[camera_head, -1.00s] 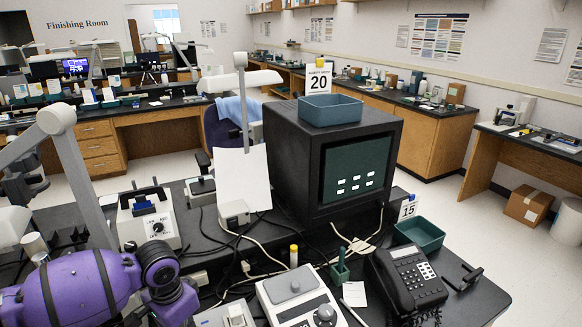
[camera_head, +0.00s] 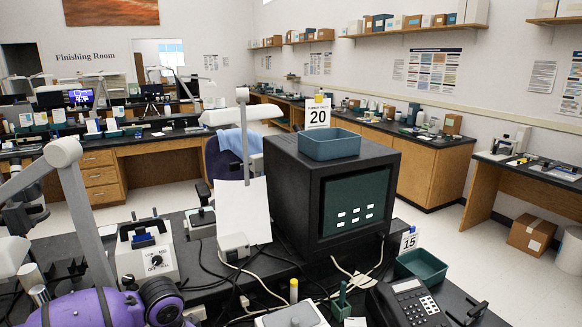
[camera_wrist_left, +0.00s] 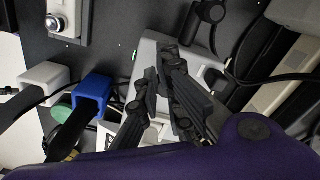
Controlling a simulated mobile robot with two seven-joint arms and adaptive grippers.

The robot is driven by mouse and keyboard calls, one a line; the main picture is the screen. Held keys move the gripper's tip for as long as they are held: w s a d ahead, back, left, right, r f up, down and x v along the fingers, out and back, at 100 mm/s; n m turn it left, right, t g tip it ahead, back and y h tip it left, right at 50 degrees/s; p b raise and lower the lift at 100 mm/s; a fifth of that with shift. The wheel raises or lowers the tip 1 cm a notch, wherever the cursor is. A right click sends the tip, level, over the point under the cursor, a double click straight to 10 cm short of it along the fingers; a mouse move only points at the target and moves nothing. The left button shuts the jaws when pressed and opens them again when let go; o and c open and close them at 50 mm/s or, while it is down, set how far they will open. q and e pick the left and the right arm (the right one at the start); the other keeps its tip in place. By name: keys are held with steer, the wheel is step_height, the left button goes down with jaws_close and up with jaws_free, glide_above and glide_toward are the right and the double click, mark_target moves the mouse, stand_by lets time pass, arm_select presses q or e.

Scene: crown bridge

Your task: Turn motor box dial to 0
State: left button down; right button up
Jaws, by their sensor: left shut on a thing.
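The motor box (camera_head: 146,252) is a white box with a dark carry handle on the bench at the left of the head view. Its round dial (camera_head: 157,260) is on the front face, dark with a light mark; its setting is too small to read. No gripper is on that dial in the head view. My left arm (camera_head: 95,308) shows in purple at the bottom left; its gripper is outside that view. In the left wrist view my left gripper (camera_wrist_left: 164,78) has its dark fingers close together over a grey box (camera_wrist_left: 150,52). What they hold is hidden.
A black monitor-like case (camera_head: 283,190) with a blue-grey tray (camera_head: 329,145) on top stands right of the box. Cables, a telephone (camera_head: 408,302) and a green tray (camera_head: 420,265) crowd the bench. A lamp arm (camera_head: 85,235) rises at the left.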

arm_select(q)
steer(key=shift+s+d+f, duration=0.15)
steer(key=shift+s+f, duration=0.3)
steer(key=shift+s, duration=0.1)
steer(key=shift+s+d+f, duration=0.15)
steer(key=shift+s+f, duration=0.25)
steer(key=shift+s, duration=0.1)
step_height(320, 180, up, 7)
steer(key=shift+w+a, duration=0.2)
steer(key=shift+w, duration=0.15)
steer(key=shift+w, duration=0.1)
